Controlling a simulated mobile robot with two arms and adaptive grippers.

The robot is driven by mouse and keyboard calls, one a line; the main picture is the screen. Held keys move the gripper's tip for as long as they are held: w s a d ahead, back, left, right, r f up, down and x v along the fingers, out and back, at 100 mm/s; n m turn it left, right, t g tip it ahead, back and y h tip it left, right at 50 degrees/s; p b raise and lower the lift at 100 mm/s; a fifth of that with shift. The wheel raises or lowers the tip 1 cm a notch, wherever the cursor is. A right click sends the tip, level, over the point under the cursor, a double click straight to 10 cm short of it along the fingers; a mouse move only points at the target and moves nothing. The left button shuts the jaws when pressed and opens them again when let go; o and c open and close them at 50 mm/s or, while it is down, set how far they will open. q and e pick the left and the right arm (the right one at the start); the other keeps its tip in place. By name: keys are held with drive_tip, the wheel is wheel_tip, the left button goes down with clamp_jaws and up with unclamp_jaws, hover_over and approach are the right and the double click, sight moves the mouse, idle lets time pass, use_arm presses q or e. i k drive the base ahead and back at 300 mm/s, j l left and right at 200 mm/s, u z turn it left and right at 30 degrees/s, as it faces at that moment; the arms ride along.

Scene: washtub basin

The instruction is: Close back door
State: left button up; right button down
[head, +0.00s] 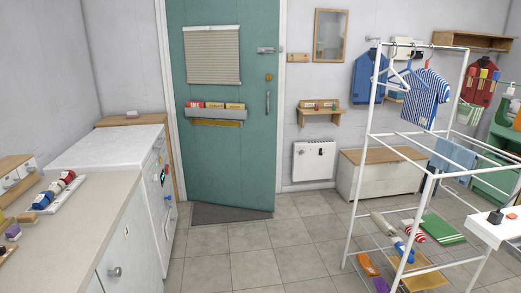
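The back door (225,150) is a teal door at the back wall, left of the middle in the head view. It has a blind over its window, a mail rack (216,113) and a long vertical handle (267,102) near its right edge. Its lower edge slants toward me at the right, so the door seems to stand slightly ajar into the room. A metal latch (266,50) sits high near its right edge. Neither of my grippers is in view.
A grey mat (232,214) lies at the door's foot. A white machine (110,152) and a counter (85,215) line the left. A white drying rack (398,134) stands at the right, with a storage bench (360,185) behind it. The tiled floor (255,262) in the middle is clear.

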sight(232, 166)
drive_tip(key=i, duration=2.5)
